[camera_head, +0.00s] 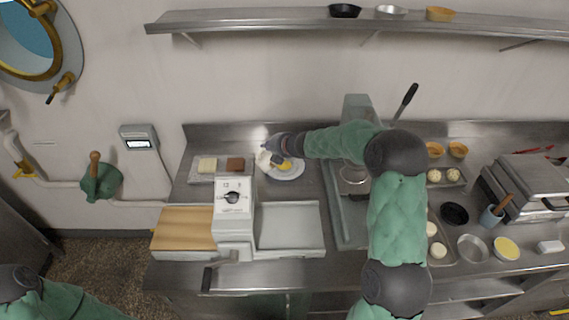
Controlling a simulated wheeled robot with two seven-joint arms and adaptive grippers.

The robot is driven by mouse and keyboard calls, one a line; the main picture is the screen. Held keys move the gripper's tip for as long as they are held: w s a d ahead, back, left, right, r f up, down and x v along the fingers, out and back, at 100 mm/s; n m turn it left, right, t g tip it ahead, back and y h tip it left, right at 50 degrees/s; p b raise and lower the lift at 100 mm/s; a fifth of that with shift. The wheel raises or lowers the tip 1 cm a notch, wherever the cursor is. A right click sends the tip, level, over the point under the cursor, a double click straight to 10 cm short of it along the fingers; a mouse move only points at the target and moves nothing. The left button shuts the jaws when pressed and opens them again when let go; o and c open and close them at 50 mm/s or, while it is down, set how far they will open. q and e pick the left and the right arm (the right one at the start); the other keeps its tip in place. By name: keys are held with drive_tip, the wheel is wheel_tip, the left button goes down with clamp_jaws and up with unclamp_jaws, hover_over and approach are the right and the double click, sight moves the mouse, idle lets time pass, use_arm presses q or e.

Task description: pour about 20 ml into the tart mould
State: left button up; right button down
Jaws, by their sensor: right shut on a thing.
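My right gripper (272,148) is at the back of the counter, left of centre. It is shut on a small pale vessel (262,160), which looks tilted; the fingers partly hide it. Just right of the vessel, a small yellow-filled round thing (285,164) sits on a white plate (287,174); I cannot tell whether it is the tart mould. Whether liquid is flowing is too small to tell. On the right, a black round mould (454,214), a grey metal one (472,249) and a yellow-filled one (507,249) stand on the counter. My left gripper is out of view.
A dough sheeter (233,215) stands in front of the plate. A tray with pale and brown blocks (207,165) lies left of it. A green press (345,215) stands right, beneath my right arm. A hinged metal appliance (528,182) is at far right. A shelf (270,22) runs above.

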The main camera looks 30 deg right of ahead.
drive_tip(key=shift+d+r, duration=0.1)
idle(0.5)
drive_tip(key=a+b, duration=0.1)
drive_tip(key=b, duration=0.1)
drive_tip(key=n+h+b, duration=0.1)
drive_tip(key=b, duration=0.1)
drive_tip(key=a+h+b, duration=0.1)
drive_tip(key=b, duration=0.2)
drive_tip(key=shift+a+f+n, duration=0.25)
drive_tip(key=shift+a+n, duration=0.05)
drive_tip(key=shift+a, duration=0.05)
drive_tip(key=shift+s+r, duration=0.1)
drive_tip(key=shift+r, duration=0.05)
drive_tip(key=shift+d+r, duration=0.1)
drive_tip(key=shift+r, duration=0.05)
